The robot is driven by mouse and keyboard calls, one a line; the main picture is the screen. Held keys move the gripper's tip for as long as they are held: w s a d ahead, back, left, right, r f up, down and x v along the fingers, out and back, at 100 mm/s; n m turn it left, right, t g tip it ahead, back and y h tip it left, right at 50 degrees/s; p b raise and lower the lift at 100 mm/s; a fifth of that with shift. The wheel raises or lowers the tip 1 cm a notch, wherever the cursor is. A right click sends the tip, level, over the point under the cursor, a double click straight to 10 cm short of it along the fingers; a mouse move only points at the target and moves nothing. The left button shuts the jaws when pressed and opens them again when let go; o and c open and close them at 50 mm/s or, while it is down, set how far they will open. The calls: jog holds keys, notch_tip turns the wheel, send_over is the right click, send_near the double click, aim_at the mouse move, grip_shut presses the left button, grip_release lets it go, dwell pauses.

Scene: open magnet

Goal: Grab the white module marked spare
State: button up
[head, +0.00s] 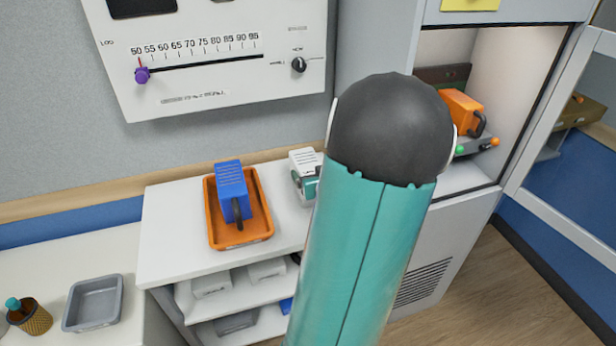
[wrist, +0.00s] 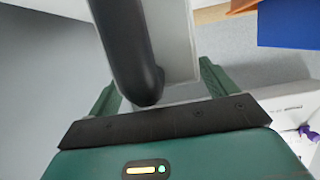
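The white module (head: 302,160) stands on the white shelf top, partly hidden by my arm in the head view. Its marking is too small to read. Teal parts of my gripper (head: 308,186) show right at its front. In the wrist view, the white module (wrist: 178,40) with its black handle (wrist: 130,50) lies between the two green fingers of my gripper (wrist: 157,78). The fingers are spread apart, one on each side, and I see no firm grip.
A blue module (head: 231,180) sits in an orange tray (head: 258,232) left of the white module. An orange module (head: 460,108) stands in the open bay at right. A grey tray (head: 94,302) and a wall panel (head: 210,85) with a slider are at left.

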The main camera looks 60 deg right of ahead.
jog(key=shift+a, duration=0.1)
jog(key=c, duration=1.4)
jog(key=shift+c, duration=0.5)
jog(key=shift+w+r, duration=0.1)
jog(key=shift+r, duration=0.15)
